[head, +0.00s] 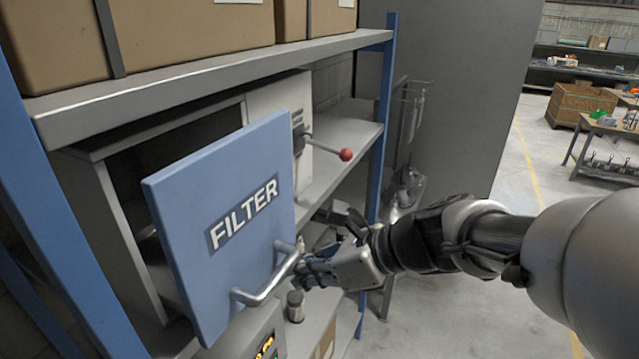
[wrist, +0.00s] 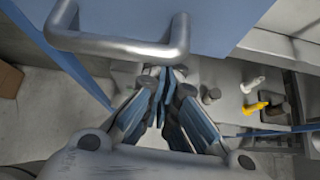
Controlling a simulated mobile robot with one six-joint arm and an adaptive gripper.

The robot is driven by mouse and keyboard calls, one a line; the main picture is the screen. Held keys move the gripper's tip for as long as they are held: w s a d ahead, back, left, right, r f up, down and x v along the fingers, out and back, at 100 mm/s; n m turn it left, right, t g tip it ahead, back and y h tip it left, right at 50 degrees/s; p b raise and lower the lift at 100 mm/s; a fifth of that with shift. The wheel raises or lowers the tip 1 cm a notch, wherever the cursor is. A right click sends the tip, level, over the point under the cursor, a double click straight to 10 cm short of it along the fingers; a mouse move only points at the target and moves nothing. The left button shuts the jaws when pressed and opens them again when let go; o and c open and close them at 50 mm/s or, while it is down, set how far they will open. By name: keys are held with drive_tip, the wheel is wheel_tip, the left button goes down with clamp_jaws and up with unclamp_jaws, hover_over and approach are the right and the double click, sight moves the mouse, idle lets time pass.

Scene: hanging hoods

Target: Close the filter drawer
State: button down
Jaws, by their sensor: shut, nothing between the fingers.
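The filter drawer has a blue front panel (head: 215,225) labelled FILTER, standing out from a grey cabinet (head: 100,215) on a shelf. Dark space shows between panel and cabinet. A metal bar handle (head: 268,283) sits low on the right of the panel; the handle (wrist: 120,45) crosses the top of the wrist view. My gripper (head: 300,270) is beside the handle at its right end. In the wrist view my gripper (wrist: 165,75) is shut and empty, with its fingertips just below the handle's bar. I cannot tell whether they touch the handle or panel.
A lever with a red knob (head: 345,155) juts out right of the panel. A blue rack post (head: 383,110) stands behind my gripper. Cardboard boxes (head: 190,35) sit on the shelf above. Small items, one yellow (wrist: 257,107), lie below. Open floor (head: 450,315) is to the right.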

sight(280, 259)
wheel_tip(280, 259, up, 6)
drive_tip(key=w+d+r+t+y+b, duration=0.1)
drive_tip(key=w+d+b, duration=0.1)
drive_tip(key=b, duration=0.2)
drive_tip(key=s+d+f+b, duration=0.3)
drive_tip(key=d+f+b, duration=0.1)
drive_tip(key=d+b, duration=0.25)
drive_tip(key=shift+n, duration=0.3)
drive_tip(key=x, duration=0.4)
drive_tip(key=r+x, duration=0.1)
drive_tip(key=x, duration=0.3)
drive_tip(key=a+p+x, duration=0.1)
drive_tip(key=x, duration=0.3)
drive_tip(key=shift+w+a+r, duration=0.1)
drive_tip(key=shift+a, duration=0.05)
drive_tip(key=a, duration=0.1)
drive_tip(key=w+a+p, duration=0.1)
drive_tip(key=shift+a, duration=0.3)
drive_tip(key=shift+w+a, duration=0.15)
